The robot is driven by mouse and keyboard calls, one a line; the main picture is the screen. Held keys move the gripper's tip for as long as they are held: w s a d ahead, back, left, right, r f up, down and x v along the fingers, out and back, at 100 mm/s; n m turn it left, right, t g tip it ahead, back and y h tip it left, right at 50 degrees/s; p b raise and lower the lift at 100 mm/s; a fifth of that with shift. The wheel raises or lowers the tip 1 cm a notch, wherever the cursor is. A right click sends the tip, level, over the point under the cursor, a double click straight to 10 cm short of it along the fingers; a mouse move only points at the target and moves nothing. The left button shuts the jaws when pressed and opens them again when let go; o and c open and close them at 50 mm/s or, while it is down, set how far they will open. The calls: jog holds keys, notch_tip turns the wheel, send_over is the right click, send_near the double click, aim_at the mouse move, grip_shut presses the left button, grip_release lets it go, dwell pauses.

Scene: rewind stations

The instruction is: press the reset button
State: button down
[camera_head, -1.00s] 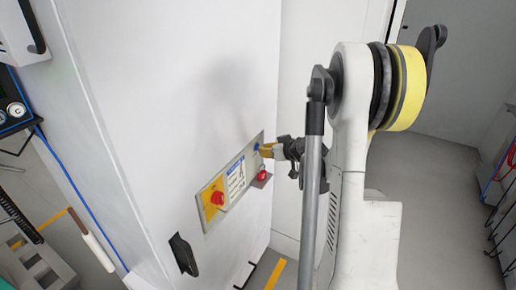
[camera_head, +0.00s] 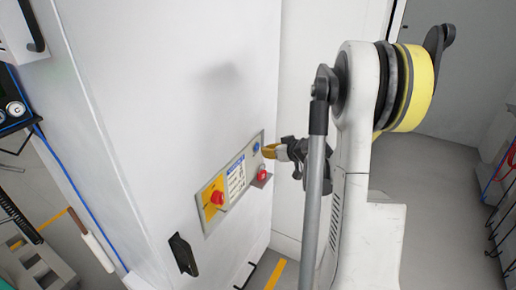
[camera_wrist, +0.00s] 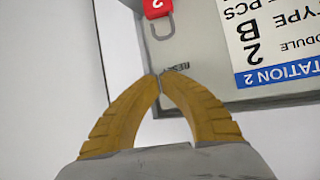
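The reset button, a small blue round one (camera_head: 256,147), sits near the upper right end of the grey control panel (camera_head: 210,222) on the white cabinet. My gripper (camera_head: 265,151) has yellow fingers pointing left at the button, just right of it, with what looks like a small gap. In the wrist view my gripper (camera_wrist: 160,75) has its two fingertips together, with nothing held between them. The button itself is hidden behind the fingers there.
A black cabinet handle (camera_head: 183,254) juts out lower left.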

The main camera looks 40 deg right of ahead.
jog(key=shift+s, duration=0.1)
jog(key=s, duration=0.1)
jog(key=s+d, duration=0.1)
jog(key=s, duration=0.1)
jog(key=s+d, duration=0.1)
jog(key=shift+s, duration=0.25)
dwell(0.3)
jog(key=shift+a, duration=0.1)
dwell(0.6)
